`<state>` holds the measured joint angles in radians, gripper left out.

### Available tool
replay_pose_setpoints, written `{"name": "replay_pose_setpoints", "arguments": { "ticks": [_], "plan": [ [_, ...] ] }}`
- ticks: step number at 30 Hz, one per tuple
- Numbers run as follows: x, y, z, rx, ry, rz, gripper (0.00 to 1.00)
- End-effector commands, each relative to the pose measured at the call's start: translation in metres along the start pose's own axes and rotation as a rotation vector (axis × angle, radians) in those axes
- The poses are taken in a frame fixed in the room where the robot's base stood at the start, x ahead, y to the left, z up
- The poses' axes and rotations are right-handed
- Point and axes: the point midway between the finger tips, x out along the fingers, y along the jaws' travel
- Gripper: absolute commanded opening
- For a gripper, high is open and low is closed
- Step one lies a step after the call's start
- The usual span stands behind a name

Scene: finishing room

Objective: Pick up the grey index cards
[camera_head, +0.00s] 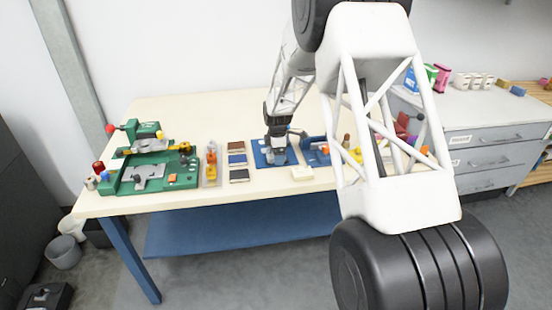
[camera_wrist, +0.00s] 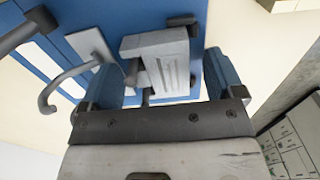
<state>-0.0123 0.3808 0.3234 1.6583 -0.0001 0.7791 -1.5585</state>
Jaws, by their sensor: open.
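A grey ridged block (camera_wrist: 165,58) stands over the blue mat in the wrist view, between my fingers; I cannot tell whether it is the grey index cards. A flat grey plate (camera_wrist: 92,45) lies to its left. My gripper (camera_wrist: 160,70) is open, with one blue-padded finger on each side of the block; contact is not clear. In the head view my gripper (camera_head: 277,150) is low over the blue mat (camera_head: 262,160), hiding what lies beneath it. No grey cards can be made out for sure there.
A grey hooked piece (camera_wrist: 50,95) lies left of my fingers. Small dark blocks (camera_head: 238,160), an orange-topped tool rack (camera_head: 211,165) and a green machine (camera_head: 150,165) stand left. The table's back left is clear.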

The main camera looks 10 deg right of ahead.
Motion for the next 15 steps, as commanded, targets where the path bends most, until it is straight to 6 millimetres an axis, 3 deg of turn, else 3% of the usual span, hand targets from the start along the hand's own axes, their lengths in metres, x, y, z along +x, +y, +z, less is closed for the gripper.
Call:
{"name": "replay_pose_setpoints", "arguments": {
  "ticks": [3,13,15],
  "plan": [
    [0.0,0.0,0.0,0.0,0.0,0.0,0.84],
    [-0.0002,0.0,0.0,0.0,0.0,0.0,0.34],
    [-0.0002,0.0,0.0,0.0,0.0,0.0,0.33]
  ]
}}
